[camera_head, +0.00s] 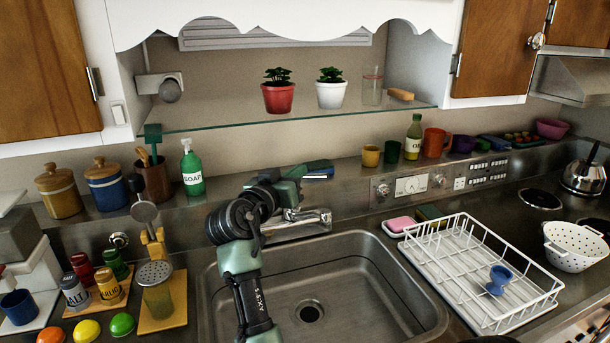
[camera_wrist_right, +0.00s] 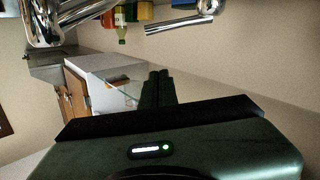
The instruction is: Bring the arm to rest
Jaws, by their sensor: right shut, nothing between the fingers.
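My right arm reaches up from the bottom of the head view, over the sink. Its gripper (camera_head: 322,171) is above the faucet, in front of the back wall ledge, level with the wall below the glass shelf. In the right wrist view the two dark green fingers of the right gripper (camera_wrist_right: 159,76) lie side by side, shut, with nothing between them. My left gripper is in neither view.
The steel sink (camera_head: 390,300) lies under the arm, with the faucet (camera_head: 305,222) close below the gripper. A white dish rack (camera_head: 480,275) holding a blue cup (camera_head: 499,280) stands right. A soap bottle (camera_head: 192,168) stands left. The glass shelf (camera_head: 300,116) overhangs behind.

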